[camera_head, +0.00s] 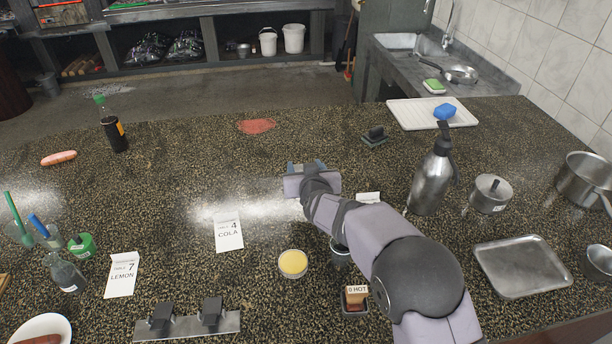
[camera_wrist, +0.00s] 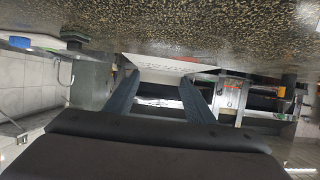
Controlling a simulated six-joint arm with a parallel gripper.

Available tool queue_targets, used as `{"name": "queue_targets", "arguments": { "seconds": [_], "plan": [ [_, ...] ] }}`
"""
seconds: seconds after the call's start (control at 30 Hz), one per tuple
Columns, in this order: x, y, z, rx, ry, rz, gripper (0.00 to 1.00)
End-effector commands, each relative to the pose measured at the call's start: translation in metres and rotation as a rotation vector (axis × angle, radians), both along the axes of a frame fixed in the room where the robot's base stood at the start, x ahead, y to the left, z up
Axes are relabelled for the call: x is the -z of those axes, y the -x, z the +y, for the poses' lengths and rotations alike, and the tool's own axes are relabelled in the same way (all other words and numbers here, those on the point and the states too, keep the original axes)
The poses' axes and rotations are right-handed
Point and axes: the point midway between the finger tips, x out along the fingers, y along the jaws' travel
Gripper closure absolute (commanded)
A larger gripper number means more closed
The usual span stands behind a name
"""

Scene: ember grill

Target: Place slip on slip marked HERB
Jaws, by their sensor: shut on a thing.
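My gripper (camera_head: 306,167) is over the middle of the speckled counter, beyond the COLA slip. In the wrist view its two blue fingers (camera_wrist: 170,100) are shut on a white slip (camera_wrist: 165,66) with faint print that I cannot read. The held slip is hidden in the head view. One white slip (camera_head: 228,233) reads TABLE 4 COLA, and another (camera_head: 122,274) reads TABLE 7 LEMON. A further white slip (camera_head: 368,198) is partly hidden behind my arm, its text unreadable. I see no readable HERB mark.
A yellow-filled bowl (camera_head: 293,264) and a small container labelled HOT (camera_head: 355,299) stand near my arm. A metal pump bottle (camera_head: 432,180) stands to the right. A dark bottle (camera_head: 112,125) is at left. The counter left of my gripper is clear.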

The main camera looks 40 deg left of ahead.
Motion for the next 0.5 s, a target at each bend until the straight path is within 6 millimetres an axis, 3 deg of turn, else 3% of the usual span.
{"name": "queue_targets", "arguments": {
  "seconds": [0.13, 0.27, 0.37, 0.5],
  "plan": [
    [-0.005, -0.006, -0.005, 0.01, 0.0, 0.0, 0.71],
    [-0.017, -0.024, -0.019, 0.042, -0.001, -0.002, 0.71],
    [-0.031, -0.045, -0.038, 0.081, -0.002, 0.0, 0.71],
    [-0.042, -0.076, -0.078, 0.152, 0.002, 0.001, 0.71]
  ]
}}
